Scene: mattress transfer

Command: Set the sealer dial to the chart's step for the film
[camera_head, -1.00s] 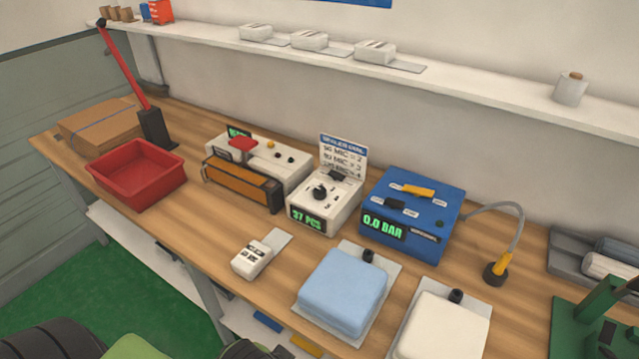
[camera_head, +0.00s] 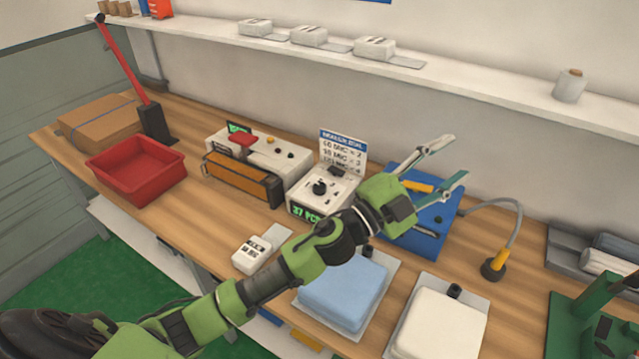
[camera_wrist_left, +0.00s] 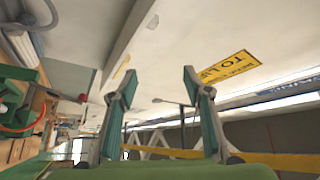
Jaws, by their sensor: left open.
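The white sealer box with its black dial (camera_head: 320,187) stands mid-bench in the head view, with a green "37 PCS" display (camera_head: 305,211) partly covered by my left arm. The sealer chart card (camera_head: 343,152) stands behind it with lines of MIC values, too small to read surely. A longer white machine with an orange front bar (camera_head: 242,180) stands to its left. A white film gauge or tag with dark print (camera_head: 251,254) lies on the bench in front. My left gripper (camera_head: 451,162) is open and empty above the blue box, right of the dial. It also shows open in the left wrist view (camera_wrist_left: 160,85).
The blue box (camera_head: 428,236) is partly hidden under my gripper. A blue pad (camera_head: 345,290) and a white pad (camera_head: 440,323) lie at the front. A red tray (camera_head: 135,172) and cardboard (camera_head: 98,122) are at left. A curved grey hose stand (camera_head: 494,268) is at right. A shelf (camera_head: 470,90) runs above.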

